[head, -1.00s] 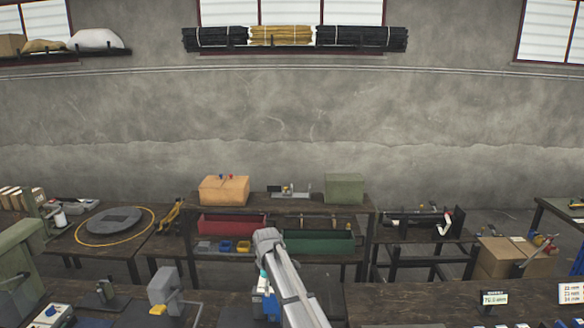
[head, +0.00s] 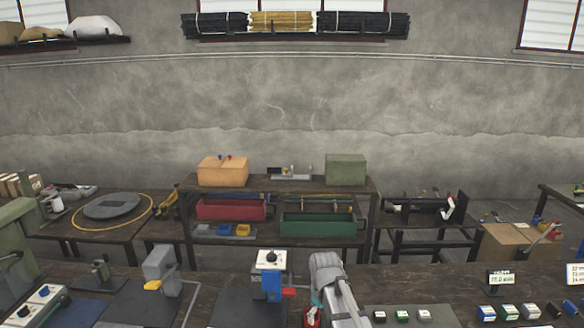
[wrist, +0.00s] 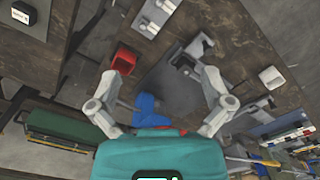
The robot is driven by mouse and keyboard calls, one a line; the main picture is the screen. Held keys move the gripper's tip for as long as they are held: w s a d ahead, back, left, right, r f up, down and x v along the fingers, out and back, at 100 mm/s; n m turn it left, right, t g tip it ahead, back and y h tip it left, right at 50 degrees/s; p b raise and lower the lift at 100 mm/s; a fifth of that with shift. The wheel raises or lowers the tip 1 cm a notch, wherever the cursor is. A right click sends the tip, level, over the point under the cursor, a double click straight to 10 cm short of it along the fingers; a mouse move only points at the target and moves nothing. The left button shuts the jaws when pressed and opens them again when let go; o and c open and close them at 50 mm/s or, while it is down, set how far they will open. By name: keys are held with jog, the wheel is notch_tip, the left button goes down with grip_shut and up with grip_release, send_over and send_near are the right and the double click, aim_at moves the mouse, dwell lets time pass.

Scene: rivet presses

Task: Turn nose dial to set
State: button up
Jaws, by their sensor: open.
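A white box with a dark round knob (head: 270,258) stands at the bench's back edge, behind an upright blue tool (head: 271,287) with a red part. I cannot tell for sure that this knob is the nose dial, and its setting is too small to read. My arm rises just right of the blue tool in the head view, and my gripper's fingers are not clear there. In the wrist view my gripper (wrist: 160,88) is open and its fingers are spread. A blue part (wrist: 150,108) shows between and below them, apparently the blue tool. I see nothing held.
A grey press (head: 160,265) with a yellow part stands left of the blue tool. Another knobbed box (head: 42,296) is at far left. Several small coloured blocks and a display (head: 500,279) are at right. A shelf with a green bin (head: 318,228) stands behind.

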jog(key=s+d+f+m+b, duration=0.6)
jog(key=s+d+f+m, duration=0.1)
jog(key=s, duration=0.5)
jog(key=shift+d+m, duration=0.3)
jog(key=shift+d, duration=0.3)
jog(key=shift+f, duration=0.1)
